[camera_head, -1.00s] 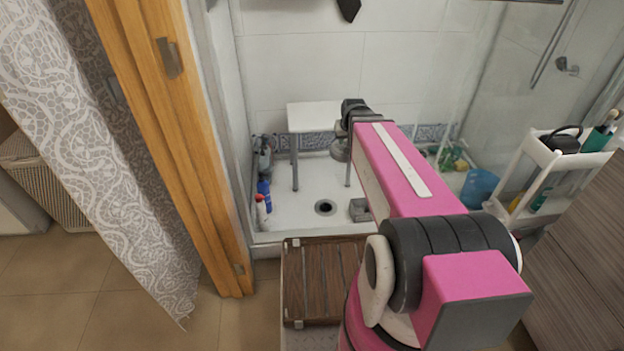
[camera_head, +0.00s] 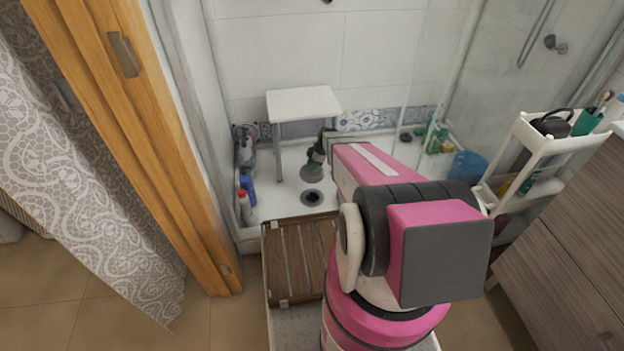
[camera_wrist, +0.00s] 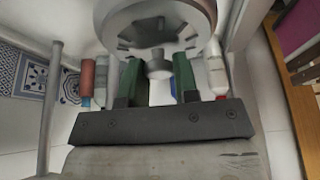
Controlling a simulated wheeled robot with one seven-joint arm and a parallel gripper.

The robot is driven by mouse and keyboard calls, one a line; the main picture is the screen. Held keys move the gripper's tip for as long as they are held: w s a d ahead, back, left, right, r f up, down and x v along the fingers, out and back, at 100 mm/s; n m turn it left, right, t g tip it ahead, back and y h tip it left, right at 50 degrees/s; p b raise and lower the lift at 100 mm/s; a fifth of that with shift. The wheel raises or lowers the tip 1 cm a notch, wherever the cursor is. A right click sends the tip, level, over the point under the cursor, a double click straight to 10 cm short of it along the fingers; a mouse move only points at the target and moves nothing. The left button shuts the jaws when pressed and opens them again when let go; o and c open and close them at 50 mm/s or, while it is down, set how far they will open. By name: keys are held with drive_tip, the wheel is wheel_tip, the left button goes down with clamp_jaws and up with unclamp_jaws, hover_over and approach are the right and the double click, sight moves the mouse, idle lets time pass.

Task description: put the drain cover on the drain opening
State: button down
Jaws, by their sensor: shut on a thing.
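The drain cover (camera_head: 312,173) is a round grey metal disc. In the head view my gripper (camera_head: 317,159) holds it above the shower floor, just behind the drain opening. In the wrist view the cover (camera_wrist: 158,20) shows its slotted face and a central knob, and my gripper (camera_wrist: 159,72) has its green fingers shut around that knob. The drain opening (camera_head: 312,198) is a dark hole with a metal ring in the white shower tray (camera_head: 285,207). It is uncovered and does not show in the wrist view.
A white stool (camera_head: 304,103) stands behind the drain. Several bottles (camera_head: 246,190) stand along the left wall. A wooden slatted mat (camera_head: 298,258) lies in front. A blue bucket (camera_head: 467,167) and white cart (camera_head: 540,150) are at right. The tray floor around the drain is clear.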

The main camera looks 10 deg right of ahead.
drive_tip(key=shift+s+f+n+g, duration=0.2)
drive_tip(key=shift+f+n, duration=0.5)
drive_tip(key=shift+f, duration=1.95)
drive_tip(key=shift+w+f+n+g, duration=0.1)
drive_tip(key=shift+f+n+g, duration=0.45)
drive_tip(key=shift+f, duration=2.15)
drive_tip(key=shift+s+f+n+g, duration=0.1)
drive_tip(key=shift+f+n, duration=0.75)
drive_tip(key=shift+f, duration=1.8)
drive_tip(key=shift+f, duration=0.5)
drive_tip(key=c, duration=0.8)
unclamp_jaws()
drive_tip(key=v, duration=1)
drive_tip(key=shift+r, duration=0.4)
drive_tip(key=s+a+r+m+h, duration=0.1)
drive_tip(key=s+r+m, duration=0.6)
drive_tip(key=r, duration=0.3)
drive_tip(key=s+a+r+m+t+h, duration=0.1)
drive_tip(key=s+r+m+h, duration=0.1)
drive_tip(key=s+r+m, duration=0.4)
drive_tip(key=s+a+r+m+h, duration=0.1)
drive_tip(key=s+r+m, duration=0.6)
drive_tip(key=r, duration=0.8)
drive_tip(key=shift+s+a+r+m+h, duration=0.15)
drive_tip(key=shift+s+a, duration=0.1)
drive_tip(key=shift+s, duration=0.3)
drive_tip(key=shift+s+a+m+h, duration=0.15)
drive_tip(key=shift+s+a, duration=0.1)
drive_tip(key=shift+s, duration=0.25)
